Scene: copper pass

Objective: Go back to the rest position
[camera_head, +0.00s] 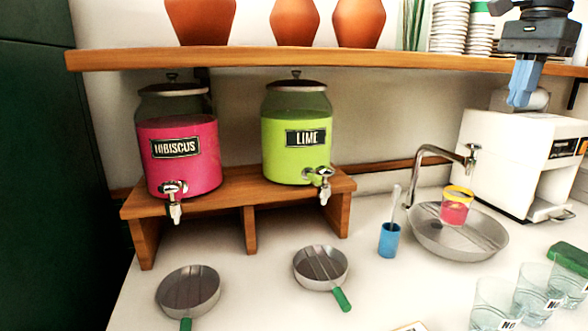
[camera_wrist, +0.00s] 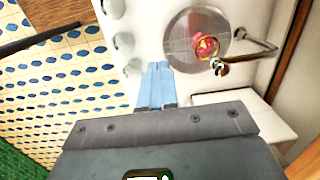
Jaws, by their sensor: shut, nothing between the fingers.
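My gripper (camera_head: 522,84) is at the upper right in the head view, with its blue fingers pointing down and closed together. It is in front of the white machine and the shelf, apart from both as far as I can tell. In the wrist view the blue fingers (camera_wrist: 157,84) lie side by side with nothing between them. A glass with a yellow rim and pink drink (camera_head: 457,205) stands in the round metal basin (camera_head: 480,244) under the curved tap. The glass also shows in the wrist view (camera_wrist: 207,46), away from the fingers.
Hibiscus (camera_head: 190,172) and lime (camera_head: 284,148) dispensers stand on a wooden riser (camera_head: 146,207). The shelf (camera_head: 300,58) holds copper-coloured vases and stacked cups. A white machine (camera_head: 490,160) stands at right. Two pans, a blue cup (camera_head: 389,241) and clear glasses (camera_head: 532,290) occupy the counter.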

